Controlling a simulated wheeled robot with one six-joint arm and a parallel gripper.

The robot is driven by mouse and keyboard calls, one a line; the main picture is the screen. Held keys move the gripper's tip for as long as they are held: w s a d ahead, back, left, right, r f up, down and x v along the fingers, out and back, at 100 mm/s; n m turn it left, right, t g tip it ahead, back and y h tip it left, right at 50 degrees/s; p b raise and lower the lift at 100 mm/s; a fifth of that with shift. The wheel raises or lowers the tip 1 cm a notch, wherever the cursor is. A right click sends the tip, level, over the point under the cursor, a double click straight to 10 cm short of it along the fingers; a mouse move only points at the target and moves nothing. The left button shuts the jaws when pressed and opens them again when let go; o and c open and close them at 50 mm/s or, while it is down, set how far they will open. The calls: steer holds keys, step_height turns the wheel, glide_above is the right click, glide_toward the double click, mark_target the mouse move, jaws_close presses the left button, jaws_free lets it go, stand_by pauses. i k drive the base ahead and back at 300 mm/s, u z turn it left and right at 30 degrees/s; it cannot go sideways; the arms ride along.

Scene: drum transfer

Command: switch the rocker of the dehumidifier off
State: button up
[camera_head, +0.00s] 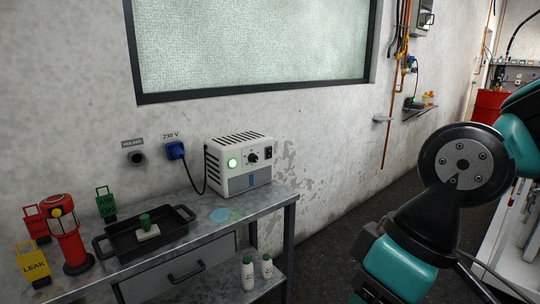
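The dehumidifier (238,168), a white and grey box with a slotted top, stands at the right end of the metal bench (262,207) against the wall. Its front has a lit green lamp (232,162), a black knob (253,158) and a dark rocker (268,153) near the right edge. The rocker is too small to tell which side is pressed. My arm shows at the right, well apart from the dehumidifier. My gripper is outside the view.
A black tray (115,250) with a green-topped item (146,228) lies left of the dehumidifier. A red lantern (69,236) and coloured tags stand further left. A blue plug (175,150) sits in the wall. White bottles (247,273) stand on the lower shelf. Floor right of the bench is clear.

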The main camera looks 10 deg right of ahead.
mark_target(269, 151)
steer(key=u, duration=0.2)
steer(key=i, duration=1.9)
steer(key=z, duration=0.4)
